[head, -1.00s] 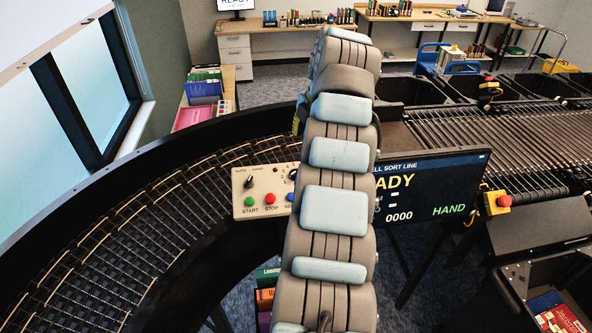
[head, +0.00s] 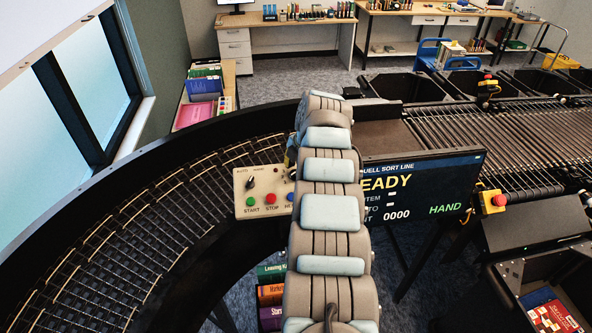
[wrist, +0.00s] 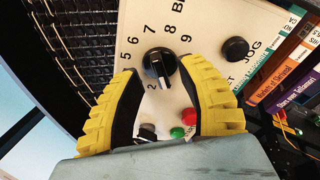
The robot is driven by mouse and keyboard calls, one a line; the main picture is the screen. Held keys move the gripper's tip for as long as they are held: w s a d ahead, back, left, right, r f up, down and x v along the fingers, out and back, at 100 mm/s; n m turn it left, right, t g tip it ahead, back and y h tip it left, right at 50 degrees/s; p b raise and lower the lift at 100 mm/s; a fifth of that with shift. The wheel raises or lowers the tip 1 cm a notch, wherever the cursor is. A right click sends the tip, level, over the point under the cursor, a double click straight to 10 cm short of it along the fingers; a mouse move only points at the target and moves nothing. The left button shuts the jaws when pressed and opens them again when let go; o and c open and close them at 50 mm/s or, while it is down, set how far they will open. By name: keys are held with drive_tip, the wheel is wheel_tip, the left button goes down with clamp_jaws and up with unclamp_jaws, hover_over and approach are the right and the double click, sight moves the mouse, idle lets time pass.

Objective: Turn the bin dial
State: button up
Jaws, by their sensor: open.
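The bin dial is a round black knob (wrist: 158,63) with a pale pointer mark and printed numbers around it, on a cream control panel (head: 264,209). The pointer's exact setting is hard to read. In the wrist view my gripper (wrist: 158,73) is open, with one yellow-and-black finger on each side of the dial. The fingertips are near the knob; I cannot tell whether they touch it. In the head view my arm hides the dial and most of the gripper.
The panel also has a green button (head: 250,201), a red button (head: 271,198) and a small black selector (head: 250,183). A black JOG knob (wrist: 236,49) is beside the dial. A screen (head: 425,187) reads HAND. A curved roller conveyor (head: 120,240) lies left; books (wrist: 290,65) stand beside the panel.

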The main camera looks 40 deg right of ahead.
drive_tip(key=shift+w+f, duration=0.1)
drive_tip(key=shift+f, duration=0.45)
clamp_jaws()
